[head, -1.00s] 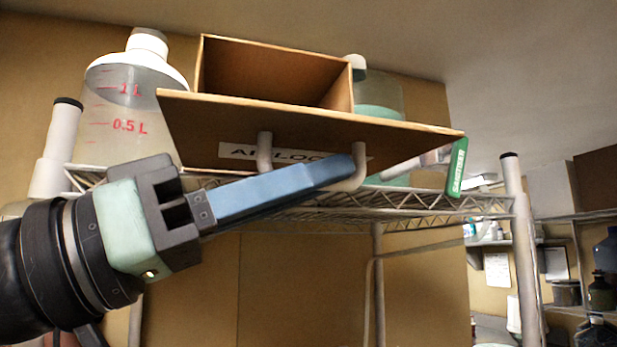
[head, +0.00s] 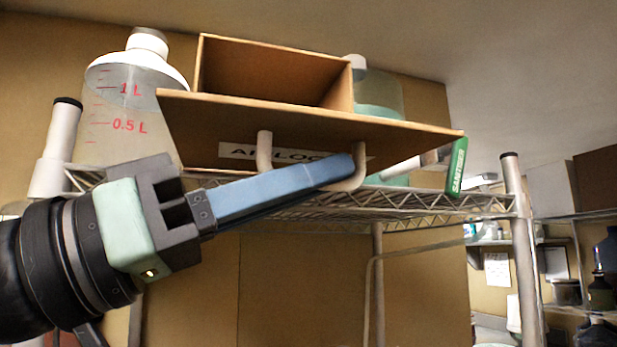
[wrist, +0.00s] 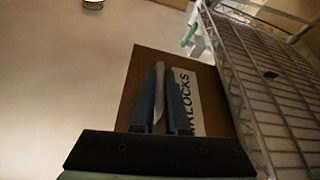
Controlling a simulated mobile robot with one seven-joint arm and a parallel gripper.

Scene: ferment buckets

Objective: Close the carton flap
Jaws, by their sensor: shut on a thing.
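The brown carton (head: 275,75) stands on the wire shelf with its front open. Its flap (head: 400,132) is swung down and out, tilted, with a white label and a pale U-shaped handle (head: 264,150) on its face. My gripper (head: 340,170) reaches up from the left, and its blue fingers are shut on the handle's right part. In the wrist view the flap (wrist: 150,85) fills the middle, and the pale handle bar (wrist: 159,92) lies between the two fingers. The fingers hide part of the handle and label.
A clear jug with red marks (head: 110,105) stands left of the carton. A greenish container (head: 380,95) stands behind right, and a green sanitizer label (head: 457,166) hangs by the flap's right end. The wire shelf (head: 450,205) runs beneath; a post (head: 522,240) stands at right.

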